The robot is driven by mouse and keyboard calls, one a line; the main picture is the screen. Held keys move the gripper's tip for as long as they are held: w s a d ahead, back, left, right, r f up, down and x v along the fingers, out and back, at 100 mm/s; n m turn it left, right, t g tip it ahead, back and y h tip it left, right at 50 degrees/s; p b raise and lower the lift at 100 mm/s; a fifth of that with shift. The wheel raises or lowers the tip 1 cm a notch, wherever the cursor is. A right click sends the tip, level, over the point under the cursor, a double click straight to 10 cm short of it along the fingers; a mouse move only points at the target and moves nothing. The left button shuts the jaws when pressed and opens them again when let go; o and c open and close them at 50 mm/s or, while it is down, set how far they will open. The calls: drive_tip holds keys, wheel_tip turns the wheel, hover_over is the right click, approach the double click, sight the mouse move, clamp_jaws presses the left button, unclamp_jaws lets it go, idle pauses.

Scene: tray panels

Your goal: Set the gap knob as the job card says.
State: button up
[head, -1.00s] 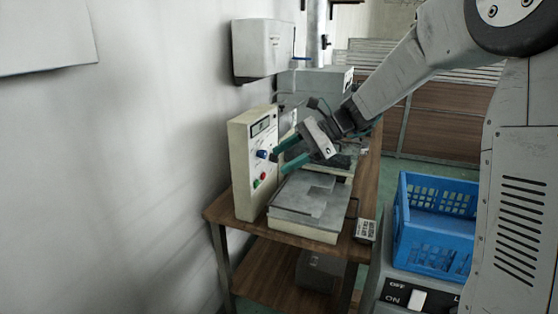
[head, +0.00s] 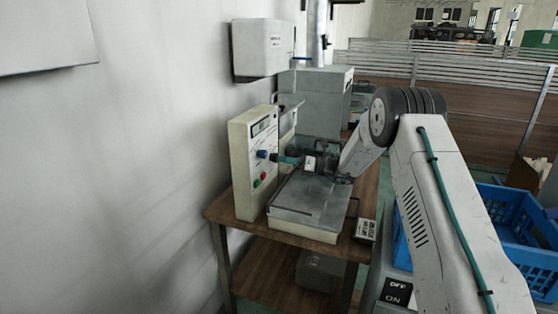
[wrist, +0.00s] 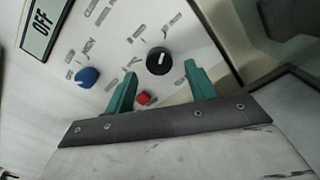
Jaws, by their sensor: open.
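A cream control box (head: 243,190) stands upright on the table with its panel facing right. The wrist view shows a blue knob (wrist: 88,77), a black knob (wrist: 158,60) and a red button (wrist: 143,98) on it. The printed labels are too blurred to tell which knob is the gap knob. The display (wrist: 40,27) reads OFF. My gripper (wrist: 160,72) is open, its two teal fingertips on either side of the black knob in the picture. I cannot tell whether they touch it.
A flat grey-topped unit (head: 308,200) sits right of the panel, below my gripper. A grey box (head: 320,90) stands behind. A blue crate (head: 495,205) is at the right, and the wall is close on the left.

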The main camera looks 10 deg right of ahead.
sight(275, 157)
drive_tip(key=shift+x, duration=1.9)
drive_tip(key=c, duration=1)
drive_tip(key=shift+o, duration=0.2)
drive_tip(key=shift+n, duration=0.3)
drive_tip(key=n, duration=2.3)
drive_tip(key=shift+w+d, duration=0.1)
drive_tip(key=shift+n, duration=0.3)
